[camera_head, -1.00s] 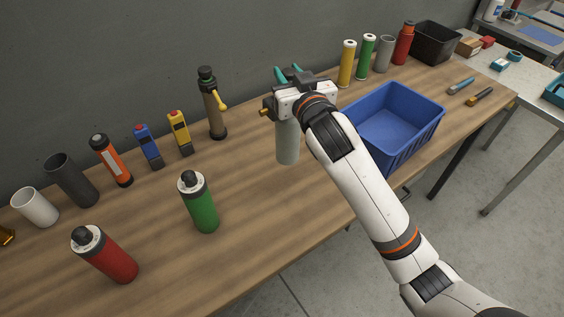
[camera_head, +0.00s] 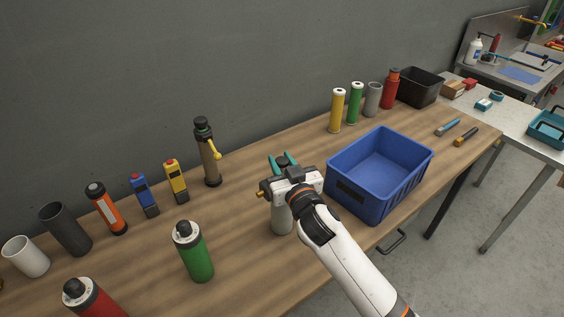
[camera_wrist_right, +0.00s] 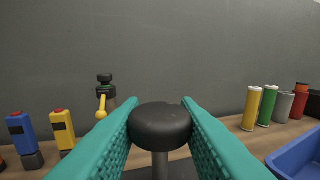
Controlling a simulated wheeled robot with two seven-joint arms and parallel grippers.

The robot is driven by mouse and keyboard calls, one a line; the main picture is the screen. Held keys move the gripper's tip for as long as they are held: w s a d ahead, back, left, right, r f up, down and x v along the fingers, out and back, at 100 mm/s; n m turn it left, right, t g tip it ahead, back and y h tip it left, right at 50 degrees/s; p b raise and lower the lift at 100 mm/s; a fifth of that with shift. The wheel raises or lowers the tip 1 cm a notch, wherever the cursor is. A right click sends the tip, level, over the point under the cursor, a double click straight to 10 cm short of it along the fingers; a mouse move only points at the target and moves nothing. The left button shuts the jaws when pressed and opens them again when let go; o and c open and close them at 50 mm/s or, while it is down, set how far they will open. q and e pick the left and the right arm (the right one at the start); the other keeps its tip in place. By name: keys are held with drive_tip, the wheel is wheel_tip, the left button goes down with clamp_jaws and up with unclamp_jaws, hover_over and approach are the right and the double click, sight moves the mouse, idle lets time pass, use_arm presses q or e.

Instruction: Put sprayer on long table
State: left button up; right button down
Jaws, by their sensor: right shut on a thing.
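The sprayer (camera_head: 283,218) is a pale grey cylinder with a black round top and a brass nozzle at its left. My right gripper (camera_head: 283,165) is shut on its upper part, with teal fingers on both sides of the black knob (camera_wrist_right: 160,125) in the right wrist view. The sprayer is upright over the long wooden table (camera_head: 240,255), left of the blue bin; its base is at or very near the tabletop, and I cannot tell whether it touches. The gripper hides part of it. My left gripper is not in view.
A blue bin (camera_head: 345,190) stands just right of the sprayer. A green bottle (camera_head: 197,255) stands to the left, and a brown pump with a yellow handle (camera_head: 208,155) behind left. Several cylinders and a black bin (camera_head: 418,88) line the back right. Bare tabletop surrounds the sprayer.

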drive_tip(key=shift+f, duration=0.1)
drive_tip(key=c, duration=1.1)
unclamp_jaws()
drive_tip(key=shift+r, duration=0.2)
drive_tip(key=shift+s+d+f, duration=0.1)
drive_tip(key=shift+s+f, duration=0.1)
drive_tip(key=shift+s, duration=0.05)
drive_tip(key=b+v, duration=0.2)
drive_tip(key=v, duration=0.9)
drive_tip(key=shift+s, duration=0.25)
drive_tip(key=shift+d+r, duration=0.1)
